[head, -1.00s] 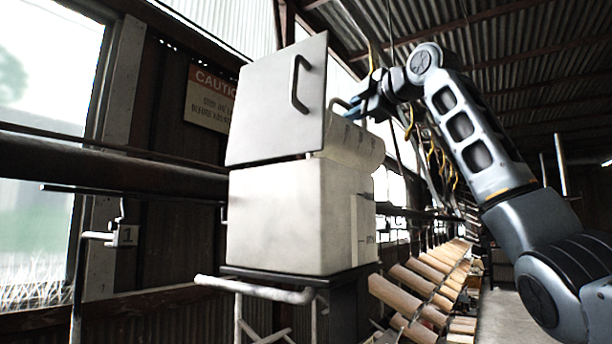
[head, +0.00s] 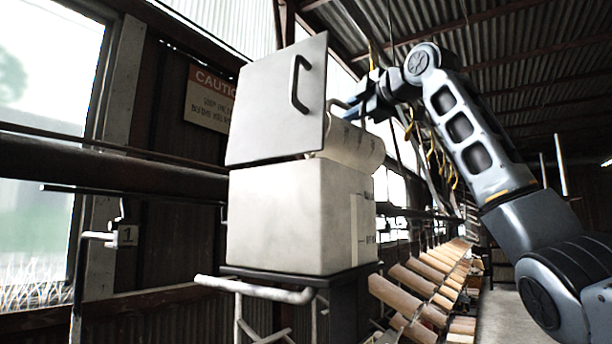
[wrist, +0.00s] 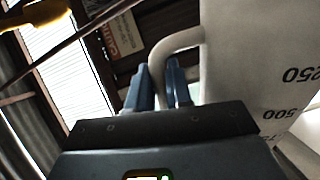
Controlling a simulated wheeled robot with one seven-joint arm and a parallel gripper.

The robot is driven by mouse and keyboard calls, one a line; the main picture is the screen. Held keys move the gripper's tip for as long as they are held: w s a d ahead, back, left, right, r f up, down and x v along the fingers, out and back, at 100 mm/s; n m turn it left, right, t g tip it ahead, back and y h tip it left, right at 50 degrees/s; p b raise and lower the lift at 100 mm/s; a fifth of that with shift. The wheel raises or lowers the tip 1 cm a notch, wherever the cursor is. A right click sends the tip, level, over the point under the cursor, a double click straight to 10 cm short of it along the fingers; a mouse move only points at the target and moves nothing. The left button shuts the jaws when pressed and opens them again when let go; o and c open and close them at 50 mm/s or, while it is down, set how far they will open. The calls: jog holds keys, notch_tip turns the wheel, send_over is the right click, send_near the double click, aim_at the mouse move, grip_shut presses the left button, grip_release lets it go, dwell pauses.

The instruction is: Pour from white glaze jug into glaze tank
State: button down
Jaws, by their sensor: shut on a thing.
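The white glaze jug (head: 354,145) is tipped far over, almost on its side, above the right part of the glaze tank. Its left end is hidden behind the raised lid (head: 268,110). The glaze tank (head: 290,220) is a pale box with the grey lid standing steeply open. My gripper (head: 362,98) is shut on the jug's handle. In the wrist view, the blue fingers (wrist: 159,86) close around the pale handle (wrist: 176,43), and the jug's body (wrist: 255,60) shows its 250 and 500 marks. The tank's opening and any flowing glaze are hidden.
The tank stands on a dark stand with a pale pipe rail (head: 255,289) in front. A caution sign (head: 208,100) hangs on the wall behind. Several wooden rollers (head: 412,285) line the right, beside an open floor strip (head: 500,315). Hooks and cables hang behind my arm.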

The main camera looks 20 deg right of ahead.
jog(key=shift+s+a+f+n, duration=0.1)
jog(key=shift+a+n, duration=0.2)
dwell(0.6)
jog(key=d+m, duration=0.3)
jog(key=w+d+m, duration=0.1)
jog(key=m, duration=0.1)
jog(key=shift+d+r, duration=0.25)
jog(key=shift+r, duration=0.15)
jog(key=f+m, duration=0.1)
jog(key=d+f+m, duration=0.1)
jog(key=m, duration=0.1)
jog(key=shift+w+m, duration=0.1)
jog(key=shift+m, duration=0.2)
jog(key=shift+d+f+m, duration=0.2)
jog(key=shift+d+m, duration=0.15)
jog(key=shift+m, duration=0.35)
